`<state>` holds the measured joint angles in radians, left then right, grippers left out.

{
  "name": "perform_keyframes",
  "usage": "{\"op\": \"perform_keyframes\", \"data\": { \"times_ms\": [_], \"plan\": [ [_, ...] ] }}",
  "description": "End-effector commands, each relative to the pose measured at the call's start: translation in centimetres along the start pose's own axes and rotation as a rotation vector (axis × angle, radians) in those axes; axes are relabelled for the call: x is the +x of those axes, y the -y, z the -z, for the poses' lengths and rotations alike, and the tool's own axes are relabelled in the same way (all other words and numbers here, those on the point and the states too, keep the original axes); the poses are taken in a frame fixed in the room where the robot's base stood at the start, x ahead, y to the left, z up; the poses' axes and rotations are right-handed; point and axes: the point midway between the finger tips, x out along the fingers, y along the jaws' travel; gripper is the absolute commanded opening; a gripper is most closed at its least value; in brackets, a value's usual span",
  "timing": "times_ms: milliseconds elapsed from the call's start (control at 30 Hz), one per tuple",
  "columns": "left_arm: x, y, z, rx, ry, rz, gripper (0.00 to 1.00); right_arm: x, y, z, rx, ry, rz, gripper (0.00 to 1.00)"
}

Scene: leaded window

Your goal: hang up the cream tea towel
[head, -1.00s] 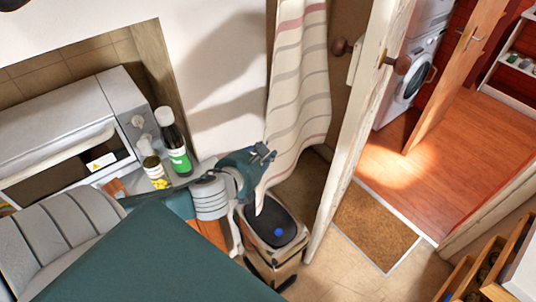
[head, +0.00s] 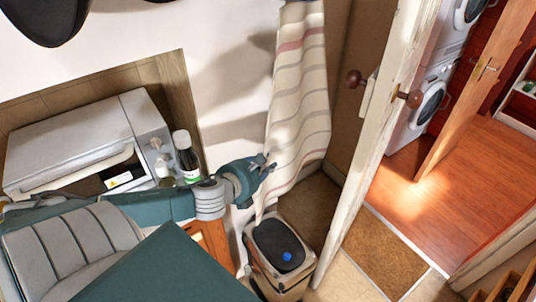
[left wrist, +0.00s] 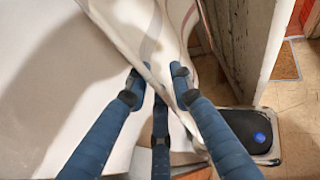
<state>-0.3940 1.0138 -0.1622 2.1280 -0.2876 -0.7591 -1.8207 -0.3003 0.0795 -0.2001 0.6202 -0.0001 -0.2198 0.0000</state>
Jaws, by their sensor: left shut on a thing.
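The cream tea towel (head: 297,110) has grey and reddish stripes. It hangs as a long drape along the white wall in the head view, with its top beyond the picture's upper edge. My left gripper (head: 267,165) is at its lower left side and is shut on the towel's edge. In the left wrist view the towel (left wrist: 135,30) runs down between the fingers of my left gripper (left wrist: 155,82). Where the towel's upper end is held cannot be seen. My right gripper is not in view.
A bin with a black lid and blue button (head: 280,245) stands below the towel. A white door (head: 372,130) with brown knobs is to its right. Dark round things (head: 45,20) show at upper left.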

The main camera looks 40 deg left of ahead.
Motion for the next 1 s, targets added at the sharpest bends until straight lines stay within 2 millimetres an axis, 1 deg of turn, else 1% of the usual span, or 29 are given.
{"op": "perform_keyframes", "data": {
  "times_ms": [433, 533, 600, 933, 1000],
  "plan": [
    [0.9, -2.5, -1.0, 0.001, 0.000, -0.001, 0.00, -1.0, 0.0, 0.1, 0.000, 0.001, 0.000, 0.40],
    [0.8, -2.4, -1.2, -0.001, 0.000, 0.000, 0.00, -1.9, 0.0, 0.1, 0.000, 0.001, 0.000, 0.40],
    [1.1, -2.9, -0.9, 0.001, 0.000, -0.001, 0.00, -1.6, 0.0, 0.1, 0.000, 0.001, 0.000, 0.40],
    [2.0, -4.5, -1.1, 0.001, 0.000, -0.001, 0.00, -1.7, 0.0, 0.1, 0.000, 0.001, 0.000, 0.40],
    [2.2, -4.6, -0.8, 0.000, 0.000, 0.000, 0.00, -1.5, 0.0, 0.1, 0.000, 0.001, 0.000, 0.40]
  ]
}}
